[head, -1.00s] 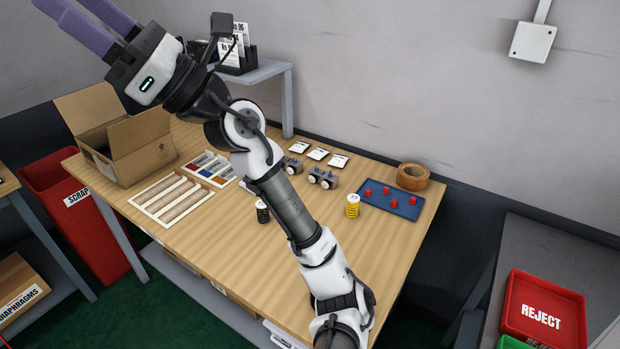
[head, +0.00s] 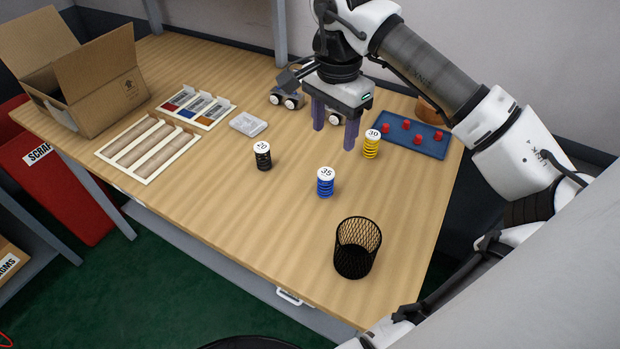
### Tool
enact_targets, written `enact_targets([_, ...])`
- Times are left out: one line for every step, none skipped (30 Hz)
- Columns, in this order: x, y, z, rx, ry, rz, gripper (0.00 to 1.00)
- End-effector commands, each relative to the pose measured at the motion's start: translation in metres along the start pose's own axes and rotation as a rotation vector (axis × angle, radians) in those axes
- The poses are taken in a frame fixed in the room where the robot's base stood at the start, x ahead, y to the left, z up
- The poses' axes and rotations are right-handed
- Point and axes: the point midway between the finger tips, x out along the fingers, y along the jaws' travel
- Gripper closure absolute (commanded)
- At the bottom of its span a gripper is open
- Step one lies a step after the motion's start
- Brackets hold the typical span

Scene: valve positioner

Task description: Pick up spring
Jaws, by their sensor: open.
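Three coil springs with white numbered tops stand upright on the wooden table (head: 215,150) in the head view. The black spring (head: 263,158) is on the left, the blue spring (head: 325,184) is nearer the front, and the yellow spring (head: 371,146) is on the right. My gripper (head: 334,136) points down with its two purple fingers apart and nothing between them. It is above the table, behind the blue spring and left of the yellow spring, apart from both as far as I can tell.
A black mesh cup (head: 357,250) stands at the front edge. A blue tray (head: 436,142) with red pieces and a tape roll (head: 428,109) are at the right. A cardboard box (head: 91,92), a roller tray (head: 127,172) and a small clear tray (head: 248,124) are at the left.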

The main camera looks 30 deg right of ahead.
Motion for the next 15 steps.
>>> enact_targets([0.011, 0.001, 0.0, 0.001, 0.001, 0.0, 0.43])
enact_targets([0.013, 0.001, -0.001, 0.001, 0.001, 0.001, 0.43])
enact_targets([0.015, 0.001, -0.001, 0.001, 0.001, 0.001, 0.43])
enact_targets([0.017, 0.001, -0.001, 0.001, 0.001, 0.001, 0.43])
enact_targets([0.019, 0.001, -0.001, 0.002, 0.0, 0.001, 0.43])
enact_targets([0.023, 0.001, -0.001, 0.002, -0.001, 0.002, 0.43])
enact_targets([0.027, 0.001, -0.001, 0.002, -0.002, 0.002, 0.43])
enact_targets([0.031, 0.001, 0.0, 0.001, -0.002, 0.003, 0.43])
enact_targets([0.038, 0.001, 0.0, 0.001, -0.003, 0.002, 0.43])
enact_targets([0.045, 0.001, 0.001, 0.001, -0.004, 0.001, 0.43])
enact_targets([0.051, 0.001, 0.0, 0.001, -0.004, 0.001, 0.43])
enact_targets([0.059, 0.001, 0.0, 0.002, -0.004, 0.002, 0.43])
enact_targets([0.065, 0.001, 0.001, 0.001, -0.005, 0.001, 0.43])
enact_targets([0.07, 0.0, 0.001, 0.001, -0.004, 0.0, 0.43])
enact_targets([0.077, 0.0, 0.001, 0.001, -0.004, 0.0, 0.43])
